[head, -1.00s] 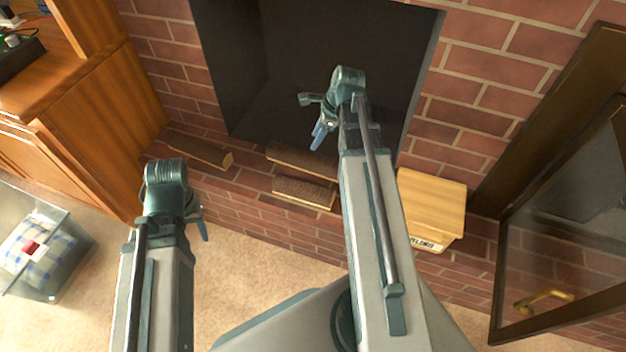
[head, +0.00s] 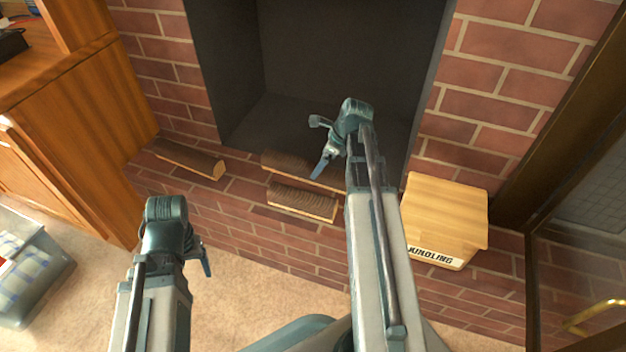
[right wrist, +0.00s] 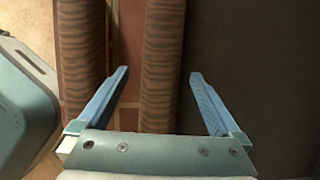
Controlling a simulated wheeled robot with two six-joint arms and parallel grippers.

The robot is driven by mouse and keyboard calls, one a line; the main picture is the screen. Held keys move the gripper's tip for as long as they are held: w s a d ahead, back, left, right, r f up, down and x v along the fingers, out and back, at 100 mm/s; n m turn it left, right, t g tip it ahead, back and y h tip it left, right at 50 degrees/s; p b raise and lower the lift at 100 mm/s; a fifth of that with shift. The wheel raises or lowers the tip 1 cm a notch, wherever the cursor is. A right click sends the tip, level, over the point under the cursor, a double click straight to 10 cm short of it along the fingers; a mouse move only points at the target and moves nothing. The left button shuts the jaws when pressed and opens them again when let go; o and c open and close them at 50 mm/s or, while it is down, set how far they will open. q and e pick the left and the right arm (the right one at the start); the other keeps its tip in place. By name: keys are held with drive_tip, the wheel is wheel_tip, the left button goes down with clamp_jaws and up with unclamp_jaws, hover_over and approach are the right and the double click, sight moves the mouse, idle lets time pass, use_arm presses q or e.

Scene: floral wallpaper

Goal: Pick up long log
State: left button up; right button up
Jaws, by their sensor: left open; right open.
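Three split logs with dark bark lie on the brick hearth. In the head view one log (head: 188,158) is at the left. A longer-looking one (head: 292,165) lies at the fireplace opening, its right part hidden by my right arm. Another (head: 302,202) lies in front of it. My right gripper (head: 322,166) is open above the rear log. In the right wrist view the rear log (right wrist: 161,60) runs between the open fingers (right wrist: 158,88), ungripped; the front log (right wrist: 82,55) lies left of them. My left gripper (head: 206,262) is open, low and left, away from the logs.
A wooden kindling box (head: 445,215) stands on the hearth at right. A dark-framed glass door (head: 580,240) is at the far right. A wooden cabinet (head: 85,130) and a clear bin (head: 35,270) are at left. The dark fireplace (head: 320,60) looks empty.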

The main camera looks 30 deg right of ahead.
sight(313, 170)
drive_tip(key=shift+w+a+f, duration=0.1)
drive_tip(key=shift+w+f, duration=0.05)
drive_tip(key=shift+f, duration=0.2)
drive_tip(key=b+x, duration=0.4)
drive_tip(key=x, duration=0.1)
drive_tip(key=shift+w+a+b, duration=0.15)
drive_tip(key=shift+w+b, duration=0.2)
drive_tip(key=shift+r, duration=0.1)
clamp_jaws()
